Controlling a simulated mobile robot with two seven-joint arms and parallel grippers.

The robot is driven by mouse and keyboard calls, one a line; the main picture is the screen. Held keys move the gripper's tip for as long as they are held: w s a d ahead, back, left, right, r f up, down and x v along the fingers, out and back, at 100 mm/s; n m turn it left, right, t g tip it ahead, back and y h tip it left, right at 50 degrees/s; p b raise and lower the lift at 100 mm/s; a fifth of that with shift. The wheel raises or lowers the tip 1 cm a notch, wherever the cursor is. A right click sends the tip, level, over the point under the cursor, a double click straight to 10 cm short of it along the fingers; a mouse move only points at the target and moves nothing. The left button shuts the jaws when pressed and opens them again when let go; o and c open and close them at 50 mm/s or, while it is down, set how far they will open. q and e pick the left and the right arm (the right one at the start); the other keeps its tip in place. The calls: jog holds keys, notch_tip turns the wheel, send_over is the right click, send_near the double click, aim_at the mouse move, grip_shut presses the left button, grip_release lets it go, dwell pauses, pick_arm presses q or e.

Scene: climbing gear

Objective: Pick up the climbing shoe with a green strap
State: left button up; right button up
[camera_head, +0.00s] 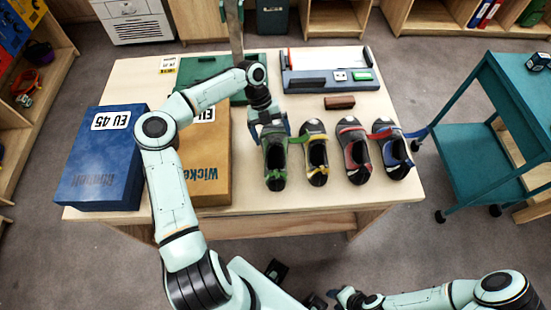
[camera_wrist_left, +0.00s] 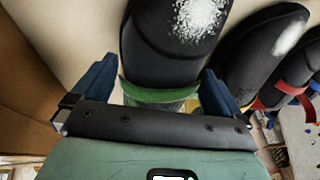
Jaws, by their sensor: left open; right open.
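The dark climbing shoe with a green strap (camera_head: 275,162) stands on the table, leftmost in a row of shoes. My left gripper (camera_head: 270,128) is at its far end, pointing down. In the left wrist view the open blue fingers of the left gripper (camera_wrist_left: 158,85) sit on either side of the shoe, around its green strap (camera_wrist_left: 158,95). The black shoe end (camera_wrist_left: 175,35) has a white chalky patch. I cannot tell whether the fingers touch it. My right gripper (camera_head: 345,297) is open and empty, low at the bottom, away from the table.
Shoes with yellow (camera_head: 316,155), red (camera_head: 354,152) and blue (camera_head: 393,150) straps stand close on the right. A blue box (camera_head: 105,165) and a brown box (camera_head: 205,160) lie left. A brown block (camera_head: 339,102) lies behind. A teal cart (camera_head: 470,150) stands right.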

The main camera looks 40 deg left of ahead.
pick_arm(q)
jog(key=shift+x, duration=0.95)
jog(key=c, duration=0.9)
jog(key=shift+r, duration=0.1)
